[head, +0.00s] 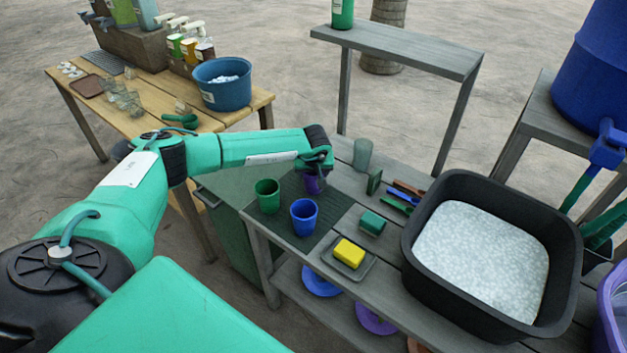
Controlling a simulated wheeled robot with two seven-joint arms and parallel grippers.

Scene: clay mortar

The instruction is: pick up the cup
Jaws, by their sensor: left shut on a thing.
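My left gripper (318,172) reaches in from the left over the grey table and points down at a purple cup (312,185). It is shut on the purple cup, which is mostly hidden under the wrist. A green cup (268,195) stands upright to its left and a blue cup (304,216) stands upright in front of it, both on a dark mat (335,212). My right gripper is not in view.
A black basin (425,225) of foamy water fills the table's right side. A yellow sponge (348,253) lies on a small tray, with a green block (372,222) and several brushes (400,196) nearby. A wooden table (150,118) with a blue tub (222,88) stands behind left.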

